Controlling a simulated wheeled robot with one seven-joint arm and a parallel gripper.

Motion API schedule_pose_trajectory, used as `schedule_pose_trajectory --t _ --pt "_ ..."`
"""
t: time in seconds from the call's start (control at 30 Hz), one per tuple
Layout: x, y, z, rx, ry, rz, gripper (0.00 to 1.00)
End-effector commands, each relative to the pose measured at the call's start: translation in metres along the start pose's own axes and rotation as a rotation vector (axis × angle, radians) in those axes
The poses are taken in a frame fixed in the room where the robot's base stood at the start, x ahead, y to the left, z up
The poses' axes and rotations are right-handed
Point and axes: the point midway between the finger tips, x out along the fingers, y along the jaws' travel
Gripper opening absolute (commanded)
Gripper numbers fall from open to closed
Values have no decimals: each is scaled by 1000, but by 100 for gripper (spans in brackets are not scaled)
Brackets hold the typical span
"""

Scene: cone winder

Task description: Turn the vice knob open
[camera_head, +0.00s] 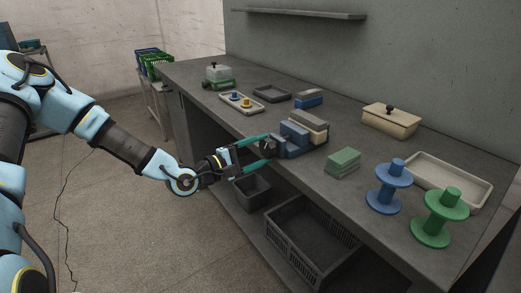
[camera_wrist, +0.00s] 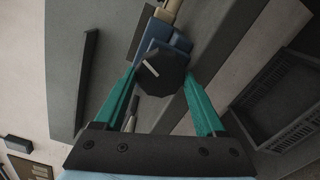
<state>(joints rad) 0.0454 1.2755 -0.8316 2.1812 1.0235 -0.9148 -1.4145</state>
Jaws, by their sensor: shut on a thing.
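The vice (camera_head: 296,136) is a blue block with a tan part, standing at the front edge of the grey workbench. Its dark faceted knob (camera_wrist: 160,73) faces me in the wrist view, with a pale line mark slanting across its face. The knob (camera_head: 268,147) also shows in the head view, partly covered by a finger. My gripper (camera_wrist: 162,85) has its two green fingers on either side of the knob and is shut on it. My gripper (camera_head: 268,150) reaches the knob from the left in the head view. The fingertips are partly hidden behind the knob.
On the workbench (camera_head: 222,113) are a green block (camera_head: 343,161), a blue spool (camera_head: 388,186), a green spool (camera_head: 440,216), a beige lidded box (camera_head: 391,119) and a tray with knobs (camera_head: 241,102). A dark crate (camera_head: 312,241) sits below. Open floor lies left.

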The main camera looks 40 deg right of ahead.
Motion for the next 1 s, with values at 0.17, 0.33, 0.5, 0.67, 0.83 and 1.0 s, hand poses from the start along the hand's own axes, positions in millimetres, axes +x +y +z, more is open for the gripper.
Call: schedule_pose_trajectory --t 0.17,0.33,0.5,0.67,0.83,1.0 --pt "-1 -2 -1 -160 2 0 17" --pt "-1 -3 -1 -283 2 0 17" --pt "-1 -3 -1 -374 2 -1 17" --pt "0 -3 0 -426 1 -1 17" --pt "-1 -3 0 -452 1 -2 17" --pt "-1 -3 0 -460 2 -2 17"
